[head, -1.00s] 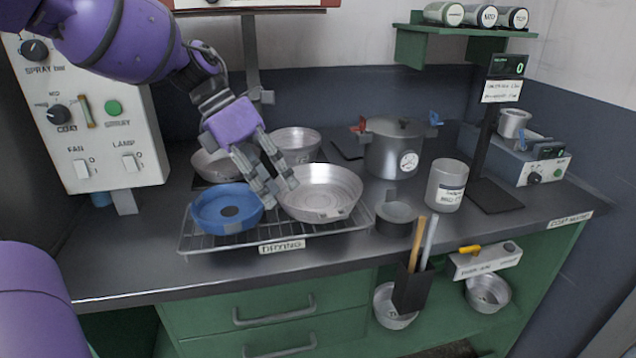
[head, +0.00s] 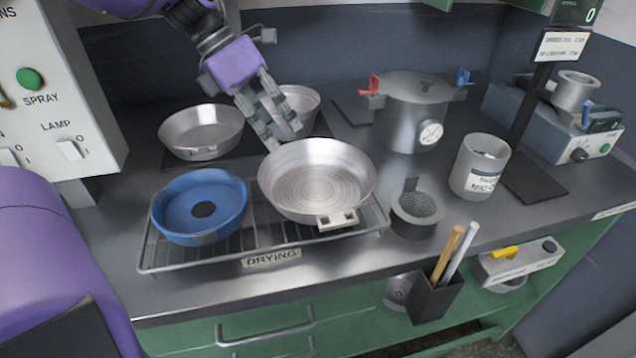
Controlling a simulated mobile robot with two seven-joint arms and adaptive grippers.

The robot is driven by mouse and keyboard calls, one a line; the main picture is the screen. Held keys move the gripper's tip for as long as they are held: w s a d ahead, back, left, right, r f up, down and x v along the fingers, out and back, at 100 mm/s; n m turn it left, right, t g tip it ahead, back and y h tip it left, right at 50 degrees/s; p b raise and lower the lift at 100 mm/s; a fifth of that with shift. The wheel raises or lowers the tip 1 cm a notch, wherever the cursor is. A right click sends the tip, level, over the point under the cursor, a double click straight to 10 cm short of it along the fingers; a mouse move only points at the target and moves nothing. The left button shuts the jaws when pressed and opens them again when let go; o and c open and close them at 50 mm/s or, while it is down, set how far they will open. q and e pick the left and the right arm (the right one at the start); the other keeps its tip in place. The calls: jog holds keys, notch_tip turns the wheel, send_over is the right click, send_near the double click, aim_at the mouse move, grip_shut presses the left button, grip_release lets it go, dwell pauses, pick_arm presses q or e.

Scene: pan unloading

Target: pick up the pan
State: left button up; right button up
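A silver pan (head: 316,185) rests on the right of the wire drying rack (head: 262,238), with a small tab handle at its front rim. A blue pan (head: 181,226) with a dark centre spot sits on the rack's left. Two more silver pans stand behind, one at the back left (head: 200,130) and one (head: 302,101) partly hidden by my gripper. My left gripper (head: 284,138) points down at the back-left rim of the silver rack pan. Its fingers look apart, with nothing seen between them. Contact with the rim cannot be told. My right gripper is not in view.
A lidded pot (head: 410,115), a grey container (head: 477,165) and a small dark strainer cup (head: 415,213) stand to the right. A control box (head: 65,95) is at the left. A holder with sticks (head: 435,296) hangs in front.

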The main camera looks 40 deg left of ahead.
aim_at(289, 144)
pick_arm(q)
jog(key=x, duration=0.5)
jog(key=shift+d+f+b, duration=0.15)
jog(key=shift+d+b, duration=0.1)
jog(key=shift+b, duration=0.15)
jog(key=shift+c, duration=0.2)
grip_shut()
